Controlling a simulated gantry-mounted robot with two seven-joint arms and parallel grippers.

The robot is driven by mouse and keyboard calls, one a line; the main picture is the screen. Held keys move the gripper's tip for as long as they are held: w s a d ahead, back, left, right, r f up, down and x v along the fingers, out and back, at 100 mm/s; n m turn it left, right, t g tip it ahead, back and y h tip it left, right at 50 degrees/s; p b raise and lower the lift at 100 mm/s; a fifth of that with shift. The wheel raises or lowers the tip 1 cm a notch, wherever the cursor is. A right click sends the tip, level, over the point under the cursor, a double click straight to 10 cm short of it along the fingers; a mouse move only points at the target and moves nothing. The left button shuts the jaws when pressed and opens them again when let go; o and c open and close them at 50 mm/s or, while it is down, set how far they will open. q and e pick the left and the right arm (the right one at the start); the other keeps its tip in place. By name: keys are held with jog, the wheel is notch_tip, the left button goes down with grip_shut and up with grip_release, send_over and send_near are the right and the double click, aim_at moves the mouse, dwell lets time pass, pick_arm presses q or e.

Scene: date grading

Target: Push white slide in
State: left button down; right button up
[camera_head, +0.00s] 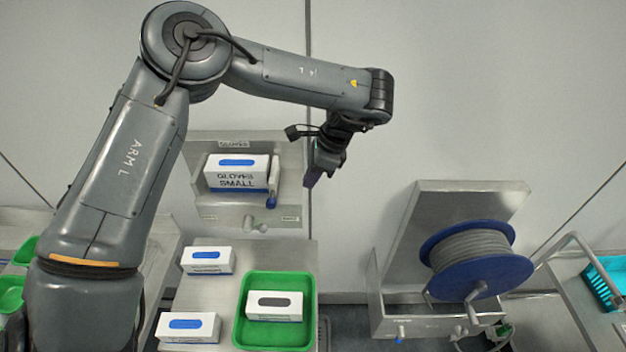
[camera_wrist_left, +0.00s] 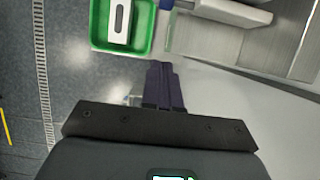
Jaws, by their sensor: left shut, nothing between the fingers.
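My left gripper (camera_head: 312,178) is shut and empty, in the air right of the steel glove holder (camera_head: 207,212). Its closed dark fingers show in the left wrist view (camera_wrist_left: 161,70). A white knob (camera_head: 248,222) sticks out of the holder's front, with another pale knob end beside it. I cannot tell which is the white slide. How far each knob sticks out is unclear. My left gripper touches none of them. My right gripper is not in view.
The holder bears a glove box (camera_head: 237,175) and a blue-ended lever (camera_head: 272,198). Below, a green tray (camera_head: 238,330) holds a white box, with more boxes beside it. A blue cable reel (camera_head: 505,272) stands right. The wall area between holder and reel is clear.

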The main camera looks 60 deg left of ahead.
aim_at(274, 183)
pick_arm(q)
jog(key=s+a+f+p, duration=0.2)
jog(key=s+a+f, duration=0.2)
jog(key=s+f, duration=0.1)
jog(key=shift+x, duration=0.8)
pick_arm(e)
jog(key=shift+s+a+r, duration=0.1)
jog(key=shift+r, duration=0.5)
pick_arm(q)
jog(key=shift+d, duration=0.2)
jog(key=shift+s+a, duration=0.1)
